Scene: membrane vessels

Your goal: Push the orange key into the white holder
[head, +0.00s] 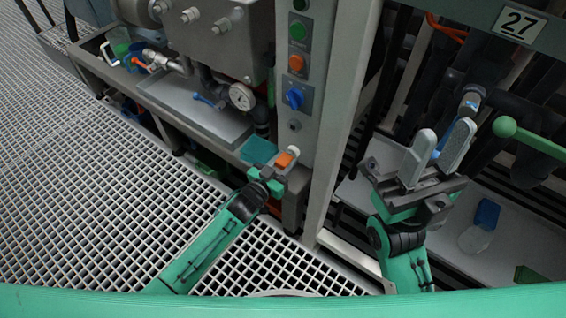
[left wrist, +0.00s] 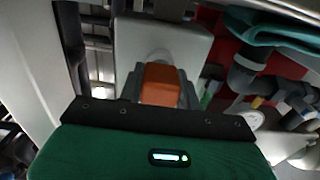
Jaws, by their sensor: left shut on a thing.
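The orange key (head: 285,159) is between the fingers of my left gripper (head: 281,164), which is shut on it in front of the grey control column. In the left wrist view the orange key (left wrist: 160,84) sits between the grey fingertips. A white part (head: 293,150), seemingly the holder, is just beyond the key. In the left wrist view a pale square plate with a round piece (left wrist: 157,55) lies directly behind the key. I cannot tell whether the key touches it or is inside it. My right gripper (head: 440,152) is open and empty, fingers pointing up.
The column carries a green button (head: 297,31), an orange button (head: 296,63) and a blue switch (head: 295,97). A teal cloth (head: 259,150) lies left of my left gripper. A green-handled lever (head: 505,127) is close right of my right gripper. Grated floor is free at left.

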